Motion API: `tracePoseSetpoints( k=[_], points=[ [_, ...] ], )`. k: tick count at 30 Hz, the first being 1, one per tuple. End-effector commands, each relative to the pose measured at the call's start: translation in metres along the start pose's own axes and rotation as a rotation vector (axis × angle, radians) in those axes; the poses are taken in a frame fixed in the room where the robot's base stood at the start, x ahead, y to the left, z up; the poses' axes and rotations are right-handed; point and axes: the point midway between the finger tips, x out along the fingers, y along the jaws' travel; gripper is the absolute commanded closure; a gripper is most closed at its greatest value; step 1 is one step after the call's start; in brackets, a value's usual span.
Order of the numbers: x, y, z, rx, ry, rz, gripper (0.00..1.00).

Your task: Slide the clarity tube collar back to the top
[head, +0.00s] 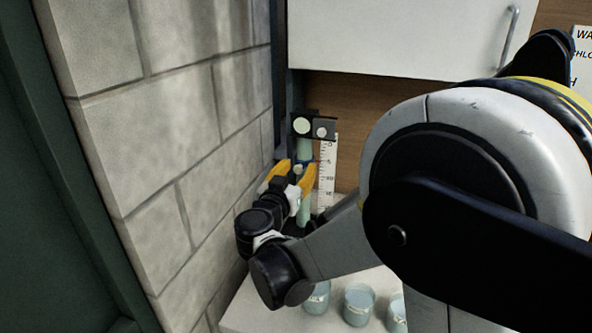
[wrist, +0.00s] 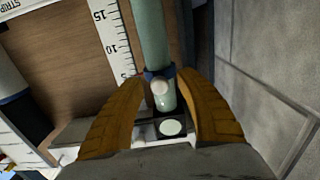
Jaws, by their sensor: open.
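The clarity tube (head: 306,148) is a pale green upright tube in the corner, under a dark block with pale discs (head: 314,127). It also shows in the wrist view (wrist: 152,32). The collar (wrist: 149,74) is a dark blue band around the tube with a pale round knob (wrist: 160,87) facing me. My gripper (head: 299,166) is open, its orange fingers on either side of the tube. In the wrist view the fingertips (wrist: 163,76) flank the collar, with small gaps apparent; contact is hard to judge. In the head view my gripper mostly hides the collar.
A white ruler scale (head: 327,168) stands right beside the tube on a wooden back panel. A block wall (head: 180,140) is close on the left. A white cabinet (head: 400,35) hangs above. Several cups (head: 359,304) stand on the pale counter (head: 258,312) below my arm.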

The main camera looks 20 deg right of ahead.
Motion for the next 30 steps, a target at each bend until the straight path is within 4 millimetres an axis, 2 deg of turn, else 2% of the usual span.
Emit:
tracePoseSetpoints(
  k=[6,10,20,23,30],
  points=[
    [0.0,0.0,0.0,0.0,0.0,0.0,0.59],
    [0.0,0.0,0.0,0.0,0.0,0.0,0.99],
    [0.0,0.0,-0.002,0.0,-0.001,0.0,1.0],
    [0.0,0.0,-0.012,0.0,0.0,0.0,1.0],
    [-0.001,0.0,-0.054,0.0,0.0,0.0,1.0]
  ],
)
